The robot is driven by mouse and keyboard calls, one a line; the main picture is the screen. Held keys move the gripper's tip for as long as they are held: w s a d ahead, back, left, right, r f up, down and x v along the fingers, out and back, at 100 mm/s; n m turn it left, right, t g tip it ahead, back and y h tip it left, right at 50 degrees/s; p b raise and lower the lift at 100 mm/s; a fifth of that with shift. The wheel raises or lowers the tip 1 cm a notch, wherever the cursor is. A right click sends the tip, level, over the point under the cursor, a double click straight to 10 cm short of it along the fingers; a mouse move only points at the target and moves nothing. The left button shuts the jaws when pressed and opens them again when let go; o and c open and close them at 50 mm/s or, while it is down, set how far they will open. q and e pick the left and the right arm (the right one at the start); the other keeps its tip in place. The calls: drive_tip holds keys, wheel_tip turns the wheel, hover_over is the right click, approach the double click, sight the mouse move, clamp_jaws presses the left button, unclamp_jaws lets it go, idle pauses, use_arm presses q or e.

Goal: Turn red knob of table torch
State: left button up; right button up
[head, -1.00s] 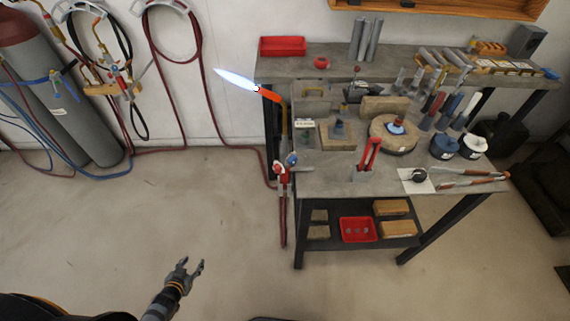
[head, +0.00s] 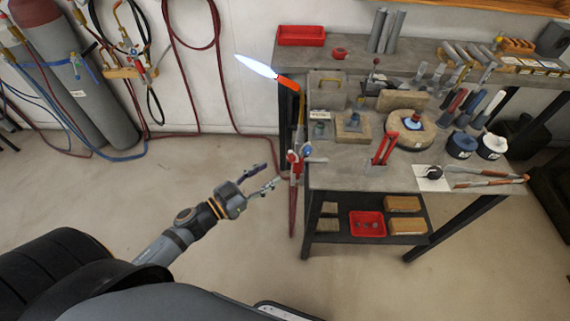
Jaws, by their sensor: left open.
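The table torch (head: 299,112) stands at the left edge of the workbench, with an orange-red tip and a lit blue-white flame (head: 257,66) pointing up and left. Its red knob (head: 293,158) is low on the torch, on its left side. A blue knob (head: 307,150) is beside it on the right. My left gripper (head: 271,174) is open and empty, in the air to the left of the red knob and a little lower in the picture. Its fingers point right toward the knob and appear apart from it. My right gripper is not in view.
The workbench (head: 345,177) holds bricks, a red stand (head: 384,148), tongs (head: 485,180) and several tools. A red bin (head: 367,224) is on the lower shelf. Hoses and gas cylinders (head: 65,70) stand at the left wall. The floor left of the bench is clear.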

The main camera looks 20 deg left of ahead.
sight(289, 159)
use_arm(q)
drive_tip(key=p+x, duration=0.1)
drive_tip(key=x, duration=0.5)
drive_tip(key=shift+r+p, duration=0.2)
drive_tip(key=shift+p, duration=0.2)
drive_tip(key=shift+w+d+f, duration=0.2)
drive_tip(key=shift+w+d, duration=0.1)
drive_tip(key=shift+w, duration=0.1)
clamp_jaws()
